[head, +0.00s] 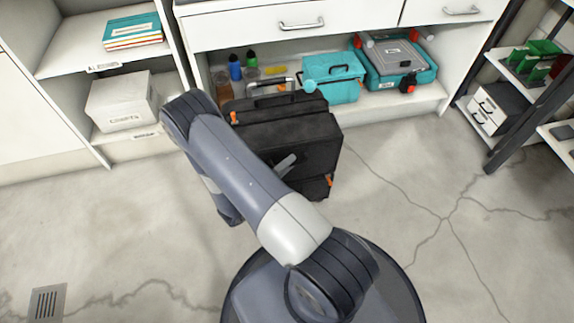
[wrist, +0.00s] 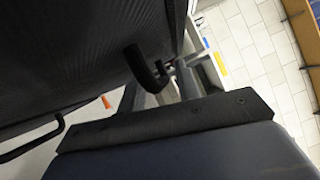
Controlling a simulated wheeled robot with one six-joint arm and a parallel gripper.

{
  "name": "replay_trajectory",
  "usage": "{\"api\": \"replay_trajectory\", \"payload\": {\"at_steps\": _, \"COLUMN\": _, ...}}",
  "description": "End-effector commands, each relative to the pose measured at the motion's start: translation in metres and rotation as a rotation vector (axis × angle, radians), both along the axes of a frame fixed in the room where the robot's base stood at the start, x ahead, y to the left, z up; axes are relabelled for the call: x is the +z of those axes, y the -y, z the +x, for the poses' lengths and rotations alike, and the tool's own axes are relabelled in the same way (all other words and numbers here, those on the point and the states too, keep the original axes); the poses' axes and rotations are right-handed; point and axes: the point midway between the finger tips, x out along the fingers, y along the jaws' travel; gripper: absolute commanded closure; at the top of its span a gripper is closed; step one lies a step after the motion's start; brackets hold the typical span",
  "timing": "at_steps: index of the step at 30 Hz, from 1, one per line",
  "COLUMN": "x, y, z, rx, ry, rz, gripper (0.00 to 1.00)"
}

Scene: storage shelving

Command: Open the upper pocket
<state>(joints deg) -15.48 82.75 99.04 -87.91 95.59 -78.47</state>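A black soft-sided bag (head: 310,140) stands upright on the floor in front of the cabinet, with a telescopic handle at its top. Small orange pulls show at its upper left edge (head: 233,117) and lower right (head: 330,180). My arm crosses in front and hides much of its front and pockets. My gripper (head: 285,163) is close to the bag's front, mostly hidden in the head view. In the wrist view, two grey fingers (wrist: 165,92) stand apart beside the dark fabric (wrist: 80,55), near a black loop handle (wrist: 147,72). An orange tab (wrist: 105,102) shows left of them.
Behind the bag, a low cabinet shelf holds a teal bag (head: 333,80), a teal toolbox (head: 400,65) and several bottles (head: 236,68). A white box (head: 122,102) is on the left shelving. A dark rack (head: 520,85) stands right. Floor on both sides is clear.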

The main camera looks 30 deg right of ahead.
Motion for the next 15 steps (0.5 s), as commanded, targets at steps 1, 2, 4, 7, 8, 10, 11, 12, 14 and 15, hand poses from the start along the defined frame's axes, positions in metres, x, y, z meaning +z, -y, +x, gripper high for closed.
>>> {"api": "replay_trajectory", "payload": {"at_steps": 1, "x": 0.0002, "y": 0.0006, "z": 0.0002, "rx": 0.000, "ry": 0.000, "rz": 0.000, "gripper": 0.68}}
{"api": "replay_trajectory", "payload": {"at_steps": 2, "x": 0.0002, "y": 0.0008, "z": 0.0003, "rx": 0.000, "ry": 0.000, "rz": 0.000, "gripper": 0.68}}
{"api": "replay_trajectory", "payload": {"at_steps": 4, "x": 0.0003, "y": 0.0008, "z": 0.0003, "rx": 0.001, "ry": 0.000, "rz": 0.000, "gripper": 0.68}}
{"api": "replay_trajectory", "payload": {"at_steps": 7, "x": 0.0004, "y": 0.0007, "z": 0.0002, "rx": 0.000, "ry": 0.000, "rz": 0.000, "gripper": 0.68}}
{"api": "replay_trajectory", "payload": {"at_steps": 8, "x": 0.0004, "y": 0.0007, "z": 0.0002, "rx": 0.000, "ry": 0.000, "rz": 0.000, "gripper": 0.69}}
{"api": "replay_trajectory", "payload": {"at_steps": 10, "x": 0.0004, "y": 0.0006, "z": 0.0002, "rx": 0.000, "ry": 0.000, "rz": 0.000, "gripper": 0.74}}
{"api": "replay_trajectory", "payload": {"at_steps": 11, "x": 0.0004, "y": 0.0006, "z": 0.0002, "rx": 0.000, "ry": 0.000, "rz": 0.000, "gripper": 0.77}}
{"api": "replay_trajectory", "payload": {"at_steps": 12, "x": 0.0003, "y": 0.0006, "z": 0.0002, "rx": 0.000, "ry": 0.000, "rz": 0.000, "gripper": 0.80}}
{"api": "replay_trajectory", "payload": {"at_steps": 14, "x": 0.0003, "y": 0.0006, "z": 0.0002, "rx": 0.000, "ry": 0.000, "rz": 0.000, "gripper": 0.85}}
{"api": "replay_trajectory", "payload": {"at_steps": 15, "x": 0.0003, "y": 0.0007, "z": 0.0001, "rx": 0.000, "ry": 0.000, "rz": 0.000, "gripper": 0.88}}
